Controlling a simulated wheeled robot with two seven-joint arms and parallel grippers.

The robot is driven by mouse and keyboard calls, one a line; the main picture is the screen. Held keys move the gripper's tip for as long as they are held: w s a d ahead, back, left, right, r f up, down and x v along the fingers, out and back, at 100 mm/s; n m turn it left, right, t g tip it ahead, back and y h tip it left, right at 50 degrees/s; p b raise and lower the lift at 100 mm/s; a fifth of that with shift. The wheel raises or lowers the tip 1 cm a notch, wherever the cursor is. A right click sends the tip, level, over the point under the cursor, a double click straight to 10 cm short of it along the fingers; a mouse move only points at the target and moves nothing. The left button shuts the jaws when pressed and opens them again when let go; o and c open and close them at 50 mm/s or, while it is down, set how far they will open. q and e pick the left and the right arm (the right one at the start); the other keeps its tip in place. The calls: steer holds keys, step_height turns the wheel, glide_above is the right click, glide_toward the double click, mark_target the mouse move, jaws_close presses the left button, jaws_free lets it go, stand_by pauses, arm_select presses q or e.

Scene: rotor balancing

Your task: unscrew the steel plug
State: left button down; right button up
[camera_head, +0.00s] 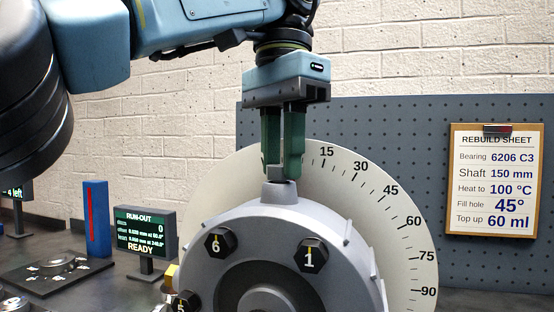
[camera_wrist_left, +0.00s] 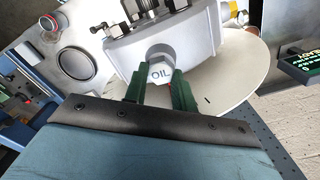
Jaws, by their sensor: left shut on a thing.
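The steel plug (camera_wrist_left: 160,70) is a hex head marked "OIL" in the left wrist view. In the head view it sits at the top of the grey rotor housing (camera_head: 262,222), mostly hidden by my fingers at the boss (camera_head: 278,190). My left gripper (camera_head: 282,172) points straight down at it. In the left wrist view its green fingers (camera_wrist_left: 160,88) stand on both sides of the plug, shut on it. I cannot tell whether the plug is seated fully. My right gripper is not in view.
A white angle dial (camera_head: 400,200) stands behind the housing. Numbered black bolts (camera_head: 310,256) ring its face. A run-out display (camera_head: 146,232) reads READY at the left, beside a blue block (camera_head: 97,220). A rebuild sheet (camera_head: 494,180) hangs on the pegboard (camera_head: 400,125).

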arm_select(q)
steer(key=shift+s+d+f+n+b, duration=0.1)
steer(key=shift+s+d+n+b, duration=0.05)
steer(key=shift+d+n+b, duration=0.2)
steer(key=shift+n, duration=0.25)
steer(key=shift+n, duration=0.5)
steer(key=c, duration=1.6)
jaws_free()
steer(key=o, duration=0.5)
steer(key=shift+d, duration=0.35)
steer(key=shift+o, duration=0.2)
steer(key=shift+a, duration=0.3)
steer(key=shift+c, duration=0.2)
